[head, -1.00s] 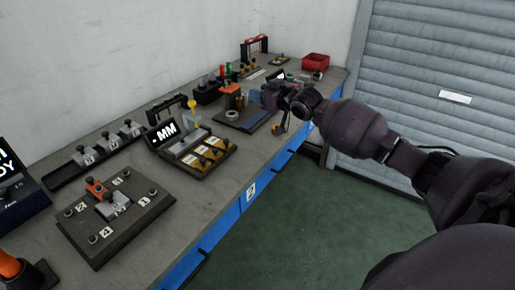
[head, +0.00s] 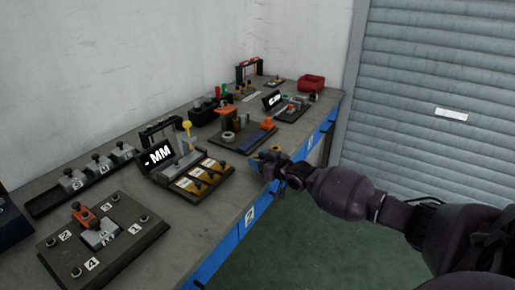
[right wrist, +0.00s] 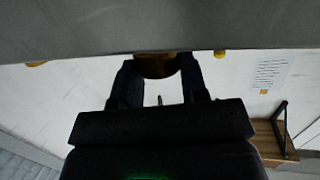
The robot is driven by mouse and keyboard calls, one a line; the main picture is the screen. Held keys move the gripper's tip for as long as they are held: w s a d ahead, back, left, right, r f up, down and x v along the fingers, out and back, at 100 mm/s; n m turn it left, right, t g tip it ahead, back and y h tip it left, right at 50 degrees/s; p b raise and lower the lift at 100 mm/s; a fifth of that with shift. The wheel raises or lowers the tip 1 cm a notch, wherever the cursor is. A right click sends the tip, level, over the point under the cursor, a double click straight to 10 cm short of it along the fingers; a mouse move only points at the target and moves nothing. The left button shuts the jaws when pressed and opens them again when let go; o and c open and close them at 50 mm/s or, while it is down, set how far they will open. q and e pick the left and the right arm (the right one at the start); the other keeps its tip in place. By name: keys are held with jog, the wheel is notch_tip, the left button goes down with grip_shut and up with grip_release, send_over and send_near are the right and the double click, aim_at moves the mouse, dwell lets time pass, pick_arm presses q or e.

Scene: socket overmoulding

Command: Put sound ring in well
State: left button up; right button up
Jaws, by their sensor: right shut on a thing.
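My right gripper (head: 267,162) is at the front edge of the bench, right of the MM gauge station. It is shut on a small brownish round part (right wrist: 157,66), seen between the fingers in the right wrist view. The fingers hide much of that part, so I cannot tell whether it is a sound ring. A grey ring (head: 228,136) stands at the orange-topped fixture (head: 227,118), apart from the gripper. No well can be made out for certain. My left gripper is not in view.
The MM gauge station (head: 159,155) with yellow-marked slots is left of my gripper. A numbered plate (head: 120,248) lies nearer. A blue-edged board (head: 256,137), a second display (head: 272,100) and a red bin (head: 312,82) are farther back. Bare bench surrounds the stations.

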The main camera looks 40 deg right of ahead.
jog(key=shift+f, duration=1.15)
jog(key=shift+f, duration=0.1)
jog(key=o, duration=1)
jog(key=shift+f+b, duration=0.15)
jog(key=shift+b, duration=0.15)
